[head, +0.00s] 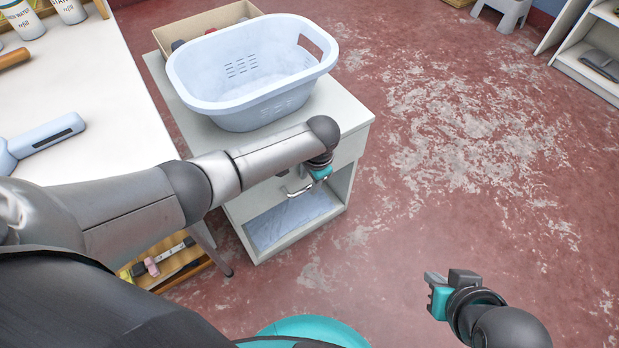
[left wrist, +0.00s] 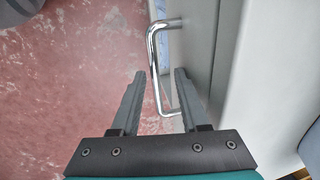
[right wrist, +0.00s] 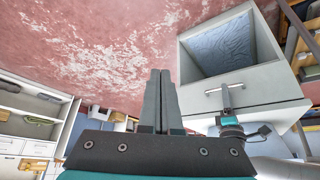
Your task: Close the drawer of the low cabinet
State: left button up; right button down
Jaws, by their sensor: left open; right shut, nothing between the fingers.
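The low cabinet (head: 345,112) has a pale top, a drawer (head: 345,150) under it and an open compartment below. The drawer front looks close to flush with the body; I cannot tell whether a small gap remains. Its chrome handle (head: 299,190) also shows in the left wrist view (left wrist: 153,65). My left gripper (head: 318,178) is open at the drawer front, with the handle's bar showing between its fingers in the left wrist view; contact is unclear. My right gripper (head: 433,290) is shut and empty over the floor, away from the cabinet.
A light blue laundry basket (head: 255,115) and a cardboard box (head: 180,30) stand on the cabinet. A white table (head: 90,85) is at the left, near my left arm. The worn red floor right of the cabinet is clear. Shelves (head: 590,70) stand far right.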

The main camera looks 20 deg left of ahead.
pick_arm(q)
jog(key=shift+r, duration=0.1)
jog(key=shift+s+d+r, duration=0.1)
jog(key=shift+r, duration=0.15)
notch_tip(320, 180, up, 2)
jog(key=shift+s+d+r+p, duration=0.1)
jog(key=shift+d+p, duration=0.05)
jog(key=shift+p, duration=0.95)
notch_tip(320, 180, up, 12)
jog(key=s+d+p, duration=0.1)
jog(key=p, duration=0.6)
jog(key=shift+s+d+p, duration=0.2)
jog(key=shift+d+p, duration=0.1)
jog(key=shift+d, duration=0.05)
pick_arm(e)
jog(key=s+d+f+g, duration=0.2)
jog(key=s+f, duration=0.1)
jog(key=f, duration=0.5)
jog(key=s+d+f+g+h, duration=0.1)
jog(key=s+f, duration=0.3)
jog(key=f, duration=0.5)
jog(key=shift+d+f+g, duration=0.3)
jog(key=shift+d+g, duration=0.1)
